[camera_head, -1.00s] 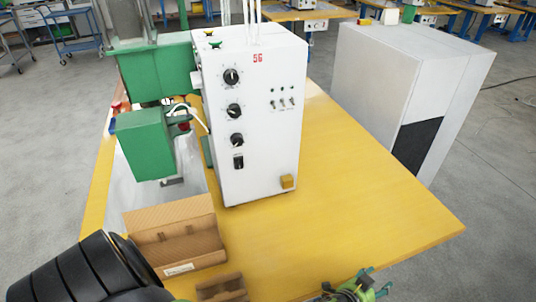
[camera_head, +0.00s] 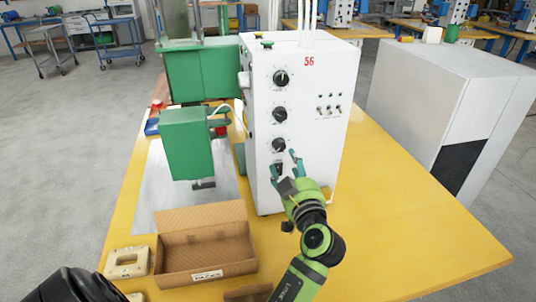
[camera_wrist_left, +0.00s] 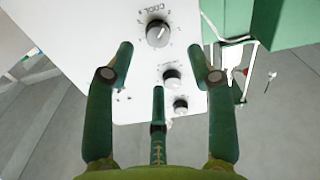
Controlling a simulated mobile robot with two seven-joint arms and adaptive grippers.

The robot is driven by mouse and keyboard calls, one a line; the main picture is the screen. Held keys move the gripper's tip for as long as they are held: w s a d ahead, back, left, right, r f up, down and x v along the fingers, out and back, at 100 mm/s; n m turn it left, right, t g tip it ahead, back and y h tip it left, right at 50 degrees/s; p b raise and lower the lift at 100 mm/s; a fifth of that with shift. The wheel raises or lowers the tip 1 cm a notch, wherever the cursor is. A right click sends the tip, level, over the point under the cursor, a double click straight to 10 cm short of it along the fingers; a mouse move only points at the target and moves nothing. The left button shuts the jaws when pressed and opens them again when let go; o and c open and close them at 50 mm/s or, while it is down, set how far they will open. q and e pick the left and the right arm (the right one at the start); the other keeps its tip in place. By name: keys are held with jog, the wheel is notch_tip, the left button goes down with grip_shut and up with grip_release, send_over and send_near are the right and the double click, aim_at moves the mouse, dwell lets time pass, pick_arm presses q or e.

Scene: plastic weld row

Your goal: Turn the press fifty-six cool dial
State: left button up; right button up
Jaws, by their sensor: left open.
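The white press unit (camera_head: 300,120) with a red 56 stands upright on the yellow table. A column of dark dials is on its front. The cool dial (camera_head: 279,145) is the lowest of the three round ones. In the left wrist view the cool dial (camera_wrist_left: 158,33) appears upside down at the top, with its label beside it. My left gripper (camera_head: 283,164) is open and empty, in front of the panel just below the cool dial. Its fingers (camera_wrist_left: 161,62) are spread in the wrist view; contact with the dial is not visible. My right gripper is not in view.
A green press head (camera_head: 187,143) stands left of the unit. An open cardboard box (camera_head: 205,268) and a beige part (camera_head: 127,262) lie at the front left. A grey cabinet (camera_head: 440,95) stands at the right. The table's right side (camera_head: 410,205) is clear.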

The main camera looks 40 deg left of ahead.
aim_at(280, 148)
pick_arm(q)
jog(key=p+x, duration=0.2)
jog(key=x, duration=0.4)
jog(key=shift+w+d, duration=0.1)
jog(key=shift+w+a, duration=0.3)
jog(key=shift+f, duration=0.1)
grip_shut()
